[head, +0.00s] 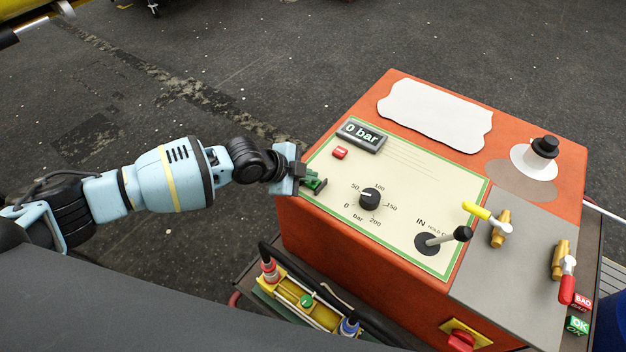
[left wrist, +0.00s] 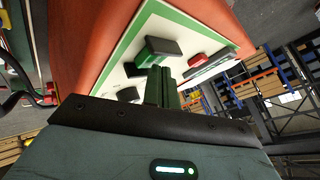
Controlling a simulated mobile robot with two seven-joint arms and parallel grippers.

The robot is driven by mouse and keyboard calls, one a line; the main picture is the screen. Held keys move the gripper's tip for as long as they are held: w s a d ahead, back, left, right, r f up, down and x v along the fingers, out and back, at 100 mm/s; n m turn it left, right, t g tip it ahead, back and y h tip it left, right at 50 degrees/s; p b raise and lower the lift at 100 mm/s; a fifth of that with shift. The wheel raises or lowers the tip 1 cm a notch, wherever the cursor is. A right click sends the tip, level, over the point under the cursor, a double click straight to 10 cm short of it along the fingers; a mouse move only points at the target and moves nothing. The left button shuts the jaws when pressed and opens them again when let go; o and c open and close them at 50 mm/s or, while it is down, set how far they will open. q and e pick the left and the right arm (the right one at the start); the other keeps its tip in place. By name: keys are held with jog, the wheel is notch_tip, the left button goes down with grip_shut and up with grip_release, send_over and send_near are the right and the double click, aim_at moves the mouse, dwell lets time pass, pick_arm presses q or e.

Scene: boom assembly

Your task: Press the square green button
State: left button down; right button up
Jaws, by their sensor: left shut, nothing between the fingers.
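In the head view my left gripper (head: 317,185) is over the left edge of the pale control panel (head: 415,185), its fingers shut and empty. A small green patch shows beside the fingertips, and the gripper hides most of that spot. In the left wrist view the shut fingers (left wrist: 162,88) reach up to a dark block with a bright green side, which appears to be the square green button (left wrist: 143,58). I cannot tell whether they touch. The red button (head: 340,153) is just beyond; it also shows in the left wrist view (left wrist: 197,60). My right gripper is not in view.
The panel is on an orange box (head: 400,82). A "0 bar" display (head: 361,135), a black dial (head: 369,198) and a lever (head: 462,234) stand near the gripper. Valves with yellow and red handles are at the right. Hoses and connectors lie below. The floor at left is open.

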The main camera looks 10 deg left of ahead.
pick_arm(q)
jog(key=shift+f, duration=0.3)
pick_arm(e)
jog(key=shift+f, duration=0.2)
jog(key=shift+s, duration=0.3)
pick_arm(q)
jog(key=shift+r, duration=0.15)
jog(key=shift+r+p, duration=0.3)
jog(key=shift+r, duration=0.55)
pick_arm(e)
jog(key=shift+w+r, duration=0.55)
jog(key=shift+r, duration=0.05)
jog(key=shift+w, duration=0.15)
pick_arm(q)
jog(key=shift+r, duration=0.1)
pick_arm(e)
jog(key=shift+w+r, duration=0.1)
